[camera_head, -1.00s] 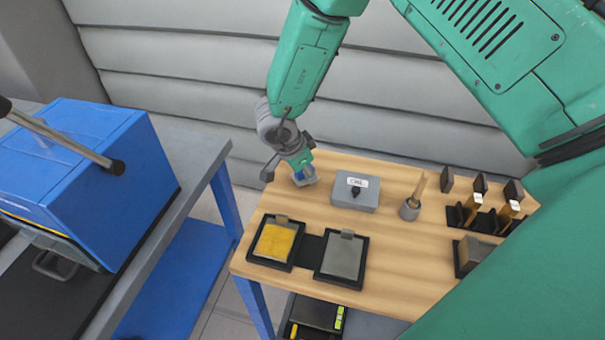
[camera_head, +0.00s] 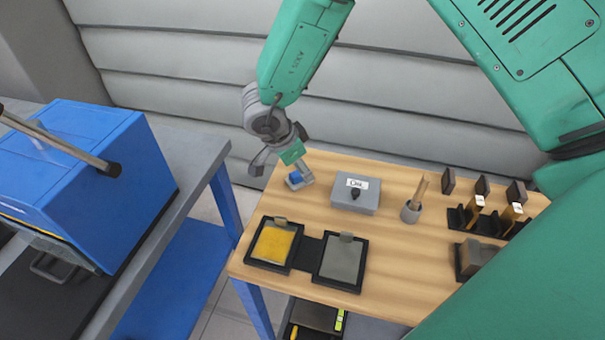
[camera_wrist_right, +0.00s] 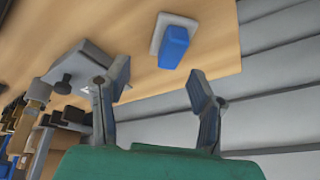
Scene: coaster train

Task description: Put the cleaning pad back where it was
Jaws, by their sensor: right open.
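The cleaning pad appears to be the small blue-handled block on a pale grey base (camera_head: 298,179), at the back left corner of the wooden table. It shows more clearly in the right wrist view (camera_wrist_right: 174,46), lying flat near the table's edge. My right gripper (camera_head: 281,149) is open and empty, just behind and above the pad. In the right wrist view its two fingers (camera_wrist_right: 159,78) are spread apart, with the pad beyond them and not between them. My left gripper is out of view.
On the wooden table (camera_head: 215,262) are a grey labelled box (camera_head: 355,200), a cup with a stick (camera_head: 411,211), a yellow-pad tray (camera_head: 273,244), a grey-pad tray (camera_head: 342,262) and a dark rack (camera_head: 490,222). A blue machine (camera_head: 85,160) stands left. Bare wood surrounds the pad.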

